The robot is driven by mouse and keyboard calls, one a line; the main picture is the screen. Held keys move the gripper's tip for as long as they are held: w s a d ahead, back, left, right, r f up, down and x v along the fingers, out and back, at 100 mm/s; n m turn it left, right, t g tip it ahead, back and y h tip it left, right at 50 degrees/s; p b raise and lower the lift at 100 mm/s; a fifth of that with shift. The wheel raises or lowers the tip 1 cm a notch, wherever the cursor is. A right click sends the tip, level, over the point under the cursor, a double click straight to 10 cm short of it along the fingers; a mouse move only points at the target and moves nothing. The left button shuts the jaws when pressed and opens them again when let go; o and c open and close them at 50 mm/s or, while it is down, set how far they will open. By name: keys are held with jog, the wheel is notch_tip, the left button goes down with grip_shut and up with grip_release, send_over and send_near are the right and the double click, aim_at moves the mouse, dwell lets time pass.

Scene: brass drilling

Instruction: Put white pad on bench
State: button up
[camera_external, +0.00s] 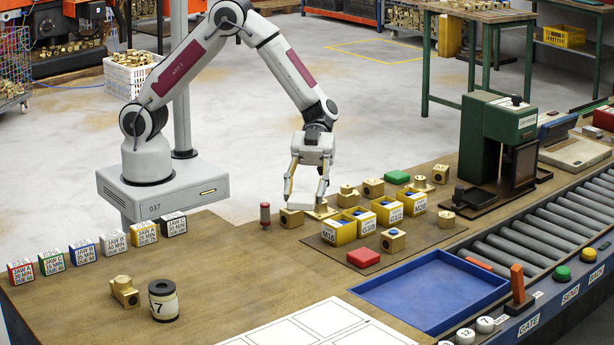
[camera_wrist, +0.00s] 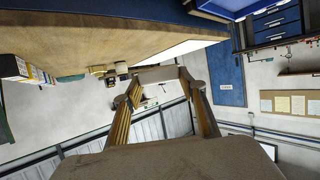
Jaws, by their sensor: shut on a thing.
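My gripper (camera_external: 305,197) is above the back edge of the bench (camera_external: 220,265), over the brass parts there. In the wrist view, my gripper's fingers (camera_wrist: 163,88) stand apart with a pale, flat piece, the white pad (camera_wrist: 158,74), spanning their tips. The jaws are shut on it. In the external view the pad is hard to tell from the pale floor and the finger. A red pad (camera_external: 363,258) and a green pad (camera_external: 397,177) lie flat on the bench, apart from my gripper.
Yellow bins (camera_external: 339,230) stand to the right. A blue tray (camera_external: 430,291) and white sheet (camera_external: 318,325) lie in front. The bench's left middle is mostly clear.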

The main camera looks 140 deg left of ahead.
jog(key=s+a+n+t+y, duration=0.1)
jog(key=a+n+t+y, duration=0.7)
jog(key=a, duration=2.9)
jog(key=s+a+f+n+g+y, duration=0.1)
jog(key=s+a+n+g+y, duration=0.2)
jog(key=s+a+n+y, duration=0.35)
jog(key=s+a+n+g+y, duration=0.3)
jog(key=a+y, duration=0.1)
jog(key=a, duration=0.5)
jog(key=s+a+f+n+g+y, duration=0.2)
jog(key=s+a+f+n+g, duration=0.1)
jog(key=s, duration=0.4)
jog(key=s+a+f+n+g+y, duration=0.2)
jog(key=s+a+n+g, duration=0.1)
jog(key=s+a, duration=0.3)
jog(key=shift+s+a+f, duration=0.15)
jog(key=shift+s+f, duration=0.25)
jog(key=shift+s, duration=0.2)
jog(key=shift+f, duration=0.1)
jog(key=shift+f, duration=3)
jog(key=shift+f, duration=0.1)
